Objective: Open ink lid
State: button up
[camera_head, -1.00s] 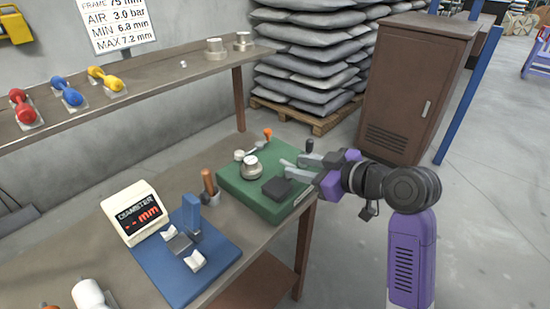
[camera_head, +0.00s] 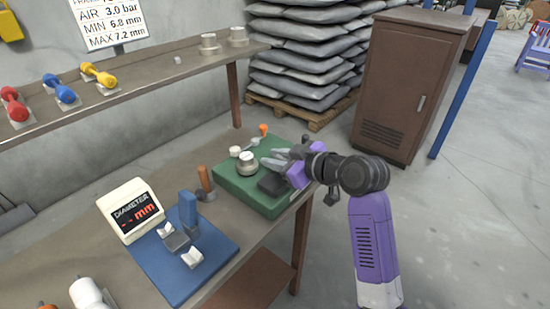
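A green board (camera_head: 228,180) lies on the bench's right end. On it stands a round, silver-grey lidded pot (camera_head: 247,163), and in front of it a flat black block (camera_head: 272,185). I cannot tell for sure which of the two carries the ink lid; both look closed. My gripper (camera_head: 271,158) reaches in from the right over the board, its grey fingers pointing left toward the round pot. The fingers look apart and empty, just right of the pot and above and behind the black block. Any contact is too small to tell.
Behind the pot are a small white round piece (camera_head: 235,151) and an orange-tipped tool (camera_head: 263,130). A wooden-handled tool (camera_head: 205,183) stands left of the board. A blue gauge stand (camera_head: 185,262) and a diameter display (camera_head: 131,210) are further left. The brown cabinet (camera_head: 406,85) stands behind right.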

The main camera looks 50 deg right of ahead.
grip_shut()
jog(key=shift+d+f, duration=0.1)
dwell(1.1)
